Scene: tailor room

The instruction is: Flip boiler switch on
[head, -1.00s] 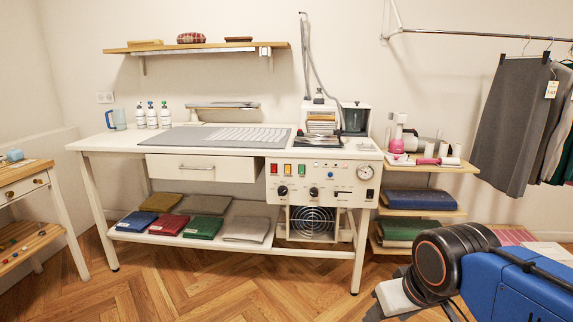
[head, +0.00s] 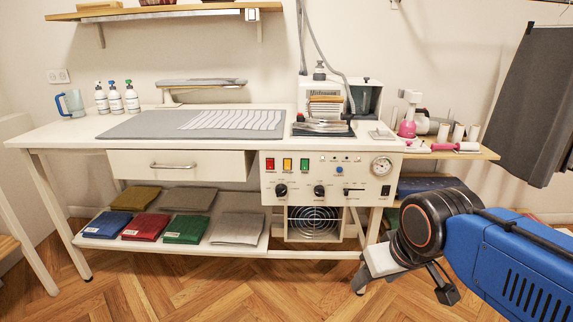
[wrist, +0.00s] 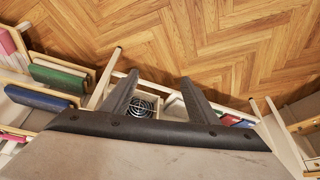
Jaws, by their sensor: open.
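The white control panel (head: 330,179) under the table's right half carries red (head: 270,165), yellow (head: 287,165) and green (head: 304,165) rocker switches in a row. The small labels under them are too blurred to read surely, so I cannot tell which is the boiler's or whether it is on. Knobs, a blue button and a round gauge (head: 382,166) are also on the panel. My gripper (wrist: 159,77) is open and empty, its two dark fingers spread in the wrist view. In the head view my arm is at the lower right, apart from the switches.
The white table (head: 70,138) holds a grey mat (head: 130,125), bottles and an iron station. Folded cloths lie on its lower shelf (head: 150,245). A side shelf (head: 470,152) with spools stands right of the panel. The wooden floor in front is clear.

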